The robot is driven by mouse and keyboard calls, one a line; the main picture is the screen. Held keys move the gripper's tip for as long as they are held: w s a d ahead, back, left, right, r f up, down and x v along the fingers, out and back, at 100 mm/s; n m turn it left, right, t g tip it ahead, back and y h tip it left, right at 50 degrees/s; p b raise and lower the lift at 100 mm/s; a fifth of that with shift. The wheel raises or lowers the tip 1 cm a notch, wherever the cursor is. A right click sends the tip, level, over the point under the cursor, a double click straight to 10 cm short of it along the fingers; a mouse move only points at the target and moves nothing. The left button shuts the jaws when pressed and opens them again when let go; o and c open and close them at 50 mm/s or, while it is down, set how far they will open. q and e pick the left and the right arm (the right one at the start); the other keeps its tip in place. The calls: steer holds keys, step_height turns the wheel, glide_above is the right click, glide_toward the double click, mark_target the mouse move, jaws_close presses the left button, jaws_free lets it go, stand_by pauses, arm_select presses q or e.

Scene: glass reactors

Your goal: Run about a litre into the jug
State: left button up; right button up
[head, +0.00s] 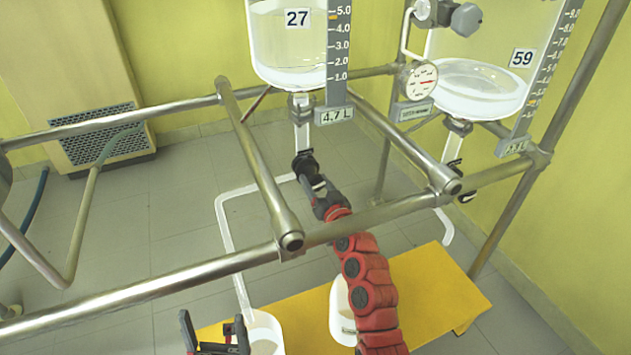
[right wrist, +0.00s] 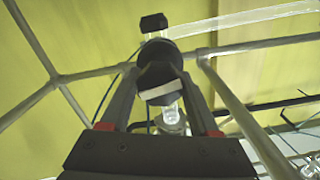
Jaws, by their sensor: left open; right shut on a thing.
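Glass reactor 27 (head: 290,45) hangs on the frame, with a grey scale (head: 340,50) and a plate reading 4.7 L. My right gripper (head: 312,180) is shut on the black valve knob (right wrist: 160,82) below its outlet. A clear outlet tube (head: 228,235) runs left from the valve, then down to a white jug (head: 268,330) at the bottom edge. Whether liquid flows in it, I cannot tell. My left gripper (head: 215,338) is open and empty beside this jug. A second white jug (head: 341,312) is partly hidden by my red right arm.
Reactor 59 (head: 475,85) hangs at the right, with its own valve and outlet tube. A round gauge (head: 419,80) sits between the reactors. Steel rails (head: 150,290) cross in front. Open floor lies at the left.

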steer(key=shift+m, duration=0.7)
steer(key=shift+f, duration=0.1)
steer(key=o, duration=1.4)
steer(key=shift+s+d+p, duration=0.2)
steer(key=shift+s+p, duration=0.1)
steer(key=shift+s, duration=0.15)
steer(key=p+v, duration=0.2)
steer(key=v, duration=1.4)
steer(key=shift+s+d, duration=0.1)
steer(key=shift+s, duration=0.1)
steer(key=shift+s, duration=0.1)
